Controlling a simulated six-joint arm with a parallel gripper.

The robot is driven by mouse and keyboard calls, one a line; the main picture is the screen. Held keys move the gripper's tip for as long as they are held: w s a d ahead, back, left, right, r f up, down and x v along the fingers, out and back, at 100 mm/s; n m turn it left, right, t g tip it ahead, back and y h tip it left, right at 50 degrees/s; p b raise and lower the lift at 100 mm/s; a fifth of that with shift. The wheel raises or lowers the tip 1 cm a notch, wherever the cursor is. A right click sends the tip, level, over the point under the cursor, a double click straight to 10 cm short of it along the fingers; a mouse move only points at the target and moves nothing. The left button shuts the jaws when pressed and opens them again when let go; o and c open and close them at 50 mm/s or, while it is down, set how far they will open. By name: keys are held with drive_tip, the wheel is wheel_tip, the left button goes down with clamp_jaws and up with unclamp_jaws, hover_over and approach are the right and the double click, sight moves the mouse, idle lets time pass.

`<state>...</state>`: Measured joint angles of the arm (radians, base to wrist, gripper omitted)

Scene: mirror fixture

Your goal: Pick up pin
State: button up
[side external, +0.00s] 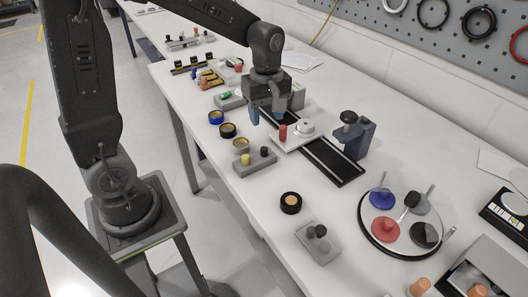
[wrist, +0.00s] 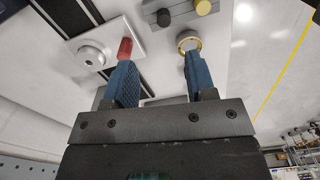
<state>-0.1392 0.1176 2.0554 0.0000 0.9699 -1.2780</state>
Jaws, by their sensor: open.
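A red pin (side external: 283,132) stands on a white plate (side external: 291,143) beside a round white knob (side external: 304,128). In the wrist view the red pin (wrist: 124,49) shows just past the tip of the left blue finger, with the plate (wrist: 112,32) around it. My gripper (side external: 267,113) hangs above the table with its fingers apart and nothing between them. In the wrist view my gripper (wrist: 158,66) is open, and the pin lies beyond the left finger, not midway between the two. Whether finger and pin touch cannot be told.
The plate sits across a black rail (side external: 333,163). A grey block (side external: 255,162) with yellow and black pegs stands in front. A blue-grey bracket (side external: 354,136) with a black knob is to the right. A round tray (side external: 364,222) holds several discs.

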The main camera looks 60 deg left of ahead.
hover_over(264, 148)
drive_tip(key=f, duration=0.4)
drive_tip(key=shift+w+d+f, duration=0.1)
drive_tip(key=shift+w+f, duration=0.15)
drive_tip(key=shift+f, duration=0.1)
drive_tip(key=shift+s+f, duration=0.15)
drive_tip(key=shift+f, duration=1.2)
drive_tip(key=shift+s+f, duration=0.15)
drive_tip(key=shift+f, duration=1.15)
drive_tip(key=shift+c, duration=0.3)
clamp_jaws()
